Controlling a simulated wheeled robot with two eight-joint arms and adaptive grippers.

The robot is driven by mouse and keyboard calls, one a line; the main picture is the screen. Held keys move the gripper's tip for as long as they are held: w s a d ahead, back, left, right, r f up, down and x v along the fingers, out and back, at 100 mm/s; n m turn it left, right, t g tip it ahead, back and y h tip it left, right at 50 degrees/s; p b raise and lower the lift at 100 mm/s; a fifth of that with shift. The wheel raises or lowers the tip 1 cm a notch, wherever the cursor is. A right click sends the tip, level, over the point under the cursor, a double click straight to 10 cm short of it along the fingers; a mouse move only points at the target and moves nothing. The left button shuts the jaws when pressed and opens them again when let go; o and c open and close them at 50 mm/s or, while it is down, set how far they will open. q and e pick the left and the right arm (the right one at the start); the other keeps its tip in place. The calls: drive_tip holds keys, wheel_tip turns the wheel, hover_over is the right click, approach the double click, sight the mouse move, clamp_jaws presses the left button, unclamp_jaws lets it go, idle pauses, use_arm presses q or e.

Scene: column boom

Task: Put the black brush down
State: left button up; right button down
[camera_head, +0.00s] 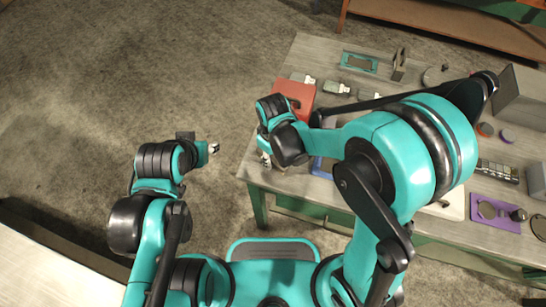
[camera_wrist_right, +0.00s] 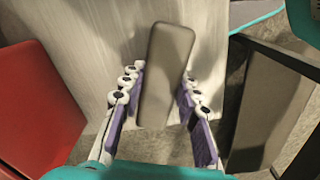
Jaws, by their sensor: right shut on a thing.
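The black brush (camera_wrist_right: 167,70) shows in the right wrist view as a dark grey, rounded block between the purple-padded fingers of my right gripper (camera_wrist_right: 160,98). The gripper is shut on it. The table top shows behind the brush, and I cannot tell whether they touch. In the head view my right gripper (camera_head: 265,158) is at the table's left front corner, and the brush cannot be made out there. My left gripper (camera_head: 214,148) is left of the table over the floor. Its fingers are too small to tell open from shut.
The grey table (camera_head: 262,176) bears a red box (camera_head: 293,92), which is close to the right gripper. Behind are a teal frame (camera_head: 360,62) and several small items. A purple tray (camera_head: 495,212) lies at the right. My right arm hides the table's middle.

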drive_tip(key=shift+f, duration=0.25)
drive_tip(key=c, duration=1.3)
unclamp_jaws()
drive_tip(key=shift+s, duration=0.1)
drive_tip(key=shift+o, duration=0.9)
drive_tip(key=shift+r, duration=0.1)
